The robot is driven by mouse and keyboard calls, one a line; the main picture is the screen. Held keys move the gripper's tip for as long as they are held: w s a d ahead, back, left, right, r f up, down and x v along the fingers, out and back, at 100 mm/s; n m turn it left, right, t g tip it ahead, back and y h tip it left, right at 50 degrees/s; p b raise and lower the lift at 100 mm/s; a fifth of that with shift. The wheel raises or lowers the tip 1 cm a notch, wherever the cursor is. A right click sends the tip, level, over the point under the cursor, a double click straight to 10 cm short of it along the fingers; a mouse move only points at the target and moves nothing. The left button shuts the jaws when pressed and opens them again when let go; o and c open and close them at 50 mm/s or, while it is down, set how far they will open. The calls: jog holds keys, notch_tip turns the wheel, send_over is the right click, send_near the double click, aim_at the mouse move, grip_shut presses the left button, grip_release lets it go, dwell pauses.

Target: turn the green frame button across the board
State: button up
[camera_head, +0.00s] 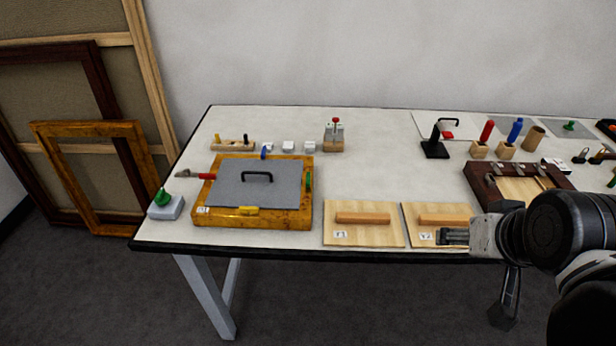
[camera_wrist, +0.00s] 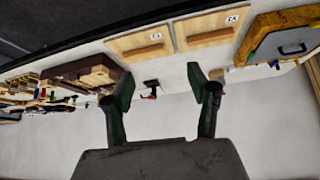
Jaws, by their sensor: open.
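The green frame button (camera_head: 308,181) sits on the right rail of the gilt frame (camera_head: 273,220) and appears to lie lengthwise along that rail. The grey board (camera_head: 230,184), with a black handle, lies inside the frame. My gripper (camera_head: 455,236) is at the table's front edge, well right of the frame, above the right-hand wooden panel. In the wrist view my gripper (camera_wrist: 160,82) has its two fingers spread with nothing between them.
A yellow button (camera_head: 246,210), blue button (camera_head: 265,152) and red piece (camera_head: 206,175) are at the frame's other sides. A green knob on a grey block (camera_head: 165,208) stands left. A black stand (camera_head: 435,148) rises behind.

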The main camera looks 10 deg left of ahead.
jog(key=shift+w+a+r, duration=0.1)
jog(key=shift+w+r, duration=0.05)
jog(key=shift+c, duration=1.3)
jog(key=shift+g+y, duration=0.3)
jog(key=shift+g, duration=0.6)
jog(key=w+a+r, duration=0.1)
jog(key=w, duration=0.1)
jog(key=w+a+r, duration=0.3)
jog(key=w, duration=0.2)
jog(key=shift+w+a+r, duration=0.1)
jog(key=shift+a+r, duration=0.1)
jog(key=shift+c, duration=1.2)
jog(key=n+g+p, duration=0.1)
jog(key=g, duration=0.4)
send_over(308, 178)
notch_tip(308, 178, down, 7)
notch_tip(308, 178, down, 13)
jog(key=shift+w+r, duration=0.1)
jog(key=shift+c, duration=0.3)
grip_shut()
